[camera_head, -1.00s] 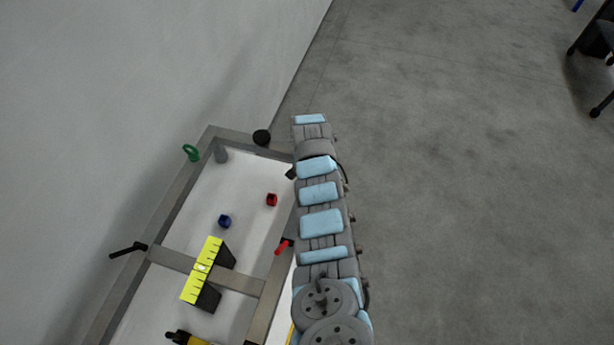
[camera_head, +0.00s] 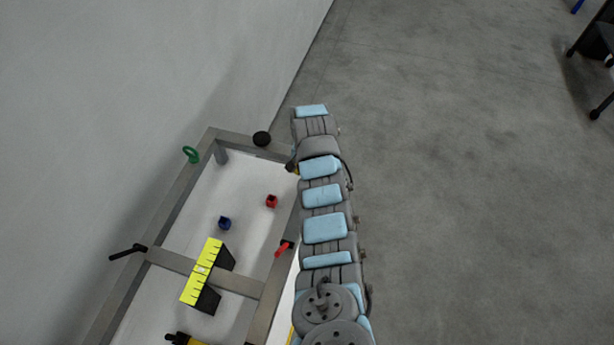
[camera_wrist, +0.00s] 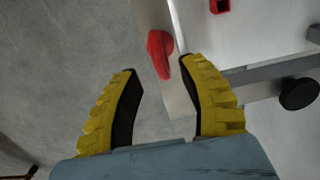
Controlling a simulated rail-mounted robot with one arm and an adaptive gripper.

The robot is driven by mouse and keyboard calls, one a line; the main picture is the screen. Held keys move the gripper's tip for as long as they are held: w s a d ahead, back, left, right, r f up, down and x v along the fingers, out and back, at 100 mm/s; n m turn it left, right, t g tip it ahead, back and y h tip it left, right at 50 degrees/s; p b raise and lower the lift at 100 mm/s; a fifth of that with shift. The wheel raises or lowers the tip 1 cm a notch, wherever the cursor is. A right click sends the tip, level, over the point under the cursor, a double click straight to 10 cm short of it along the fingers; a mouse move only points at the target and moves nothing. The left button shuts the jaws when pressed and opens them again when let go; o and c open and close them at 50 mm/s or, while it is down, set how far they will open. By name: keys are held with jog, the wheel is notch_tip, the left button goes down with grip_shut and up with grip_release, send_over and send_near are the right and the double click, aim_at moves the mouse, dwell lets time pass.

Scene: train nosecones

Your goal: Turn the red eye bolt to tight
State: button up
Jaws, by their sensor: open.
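The red eye bolt (camera_head: 282,248) stands on the right rail of the metal frame in the head view. In the wrist view the red eye bolt (camera_wrist: 159,54) looks like a narrow upright oval on the pale rail, with its hole not clearly visible. My gripper (camera_wrist: 159,68) is open, with yellow fingers and black inner pads. The bolt appears between and just beyond the fingertips, with no clear contact; the distance in depth is hard to judge. In the head view my arm hides most of the gripper.
The metal frame (camera_head: 180,208) stands beside a grey wall and carries a green eye bolt (camera_head: 190,154), a black knob (camera_head: 262,138) and a yellow-black block (camera_head: 203,270). A red cube (camera_head: 272,201) and blue cube (camera_head: 224,222) sit inside it.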

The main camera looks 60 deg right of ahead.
notch_tip(320, 180, up, 8)
jog(key=shift+f, duration=0.25)
dwell(0.5)
